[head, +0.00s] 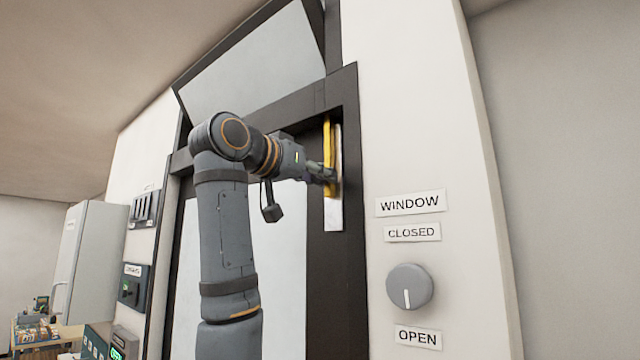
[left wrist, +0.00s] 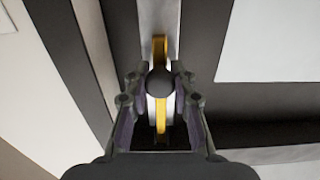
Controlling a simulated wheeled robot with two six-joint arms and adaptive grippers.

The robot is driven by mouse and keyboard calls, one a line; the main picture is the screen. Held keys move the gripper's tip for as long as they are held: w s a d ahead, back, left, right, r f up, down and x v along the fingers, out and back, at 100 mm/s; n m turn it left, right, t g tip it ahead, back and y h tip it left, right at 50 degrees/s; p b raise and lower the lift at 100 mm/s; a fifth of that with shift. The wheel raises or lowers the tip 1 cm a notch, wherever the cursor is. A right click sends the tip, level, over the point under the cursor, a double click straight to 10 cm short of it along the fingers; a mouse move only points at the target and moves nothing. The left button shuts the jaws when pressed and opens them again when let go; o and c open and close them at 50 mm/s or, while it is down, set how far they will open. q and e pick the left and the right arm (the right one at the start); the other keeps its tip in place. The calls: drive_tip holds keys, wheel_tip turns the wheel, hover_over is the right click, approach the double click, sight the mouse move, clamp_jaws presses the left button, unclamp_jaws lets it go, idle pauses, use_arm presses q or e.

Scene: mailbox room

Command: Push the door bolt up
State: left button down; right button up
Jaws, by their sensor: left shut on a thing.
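The door bolt (head: 327,140) is a yellow bar on a pale upright plate (head: 334,216), high on the dark door frame. My left gripper (head: 329,176) reaches it from the left and hides part of the bar. In the left wrist view, the yellow bar (left wrist: 161,47) runs between the fingers of my left gripper (left wrist: 157,84). The bolt's dark round knob (left wrist: 160,82) sits between the fingertips, and the gripper is shut on it. My right gripper is not in view.
A round grey dial (head: 409,287) with window labels is on the white wall to the right. A tilted window panel (head: 262,62) is above the door. Switch boxes (head: 144,209) and a grey cabinet (head: 91,262) stand at the left.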

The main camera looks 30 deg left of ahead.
use_arm(q)
wheel_tip(320, 180, up, 2)
drive_tip(key=shift+r+p, duration=0.25)
drive_tip(key=shift+p, duration=0.05)
drive_tip(key=shift+s, duration=0.15)
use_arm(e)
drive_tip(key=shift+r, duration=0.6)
use_arm(q)
drive_tip(key=shift+r, duration=0.1)
drive_tip(key=c, duration=1.1)
unclamp_jaws()
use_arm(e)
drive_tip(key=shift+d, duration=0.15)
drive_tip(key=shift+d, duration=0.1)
use_arm(q)
drive_tip(key=s+a, duration=0.1)
drive_tip(key=s, duration=1.1)
drive_tip(key=shift+w, duration=0.1)
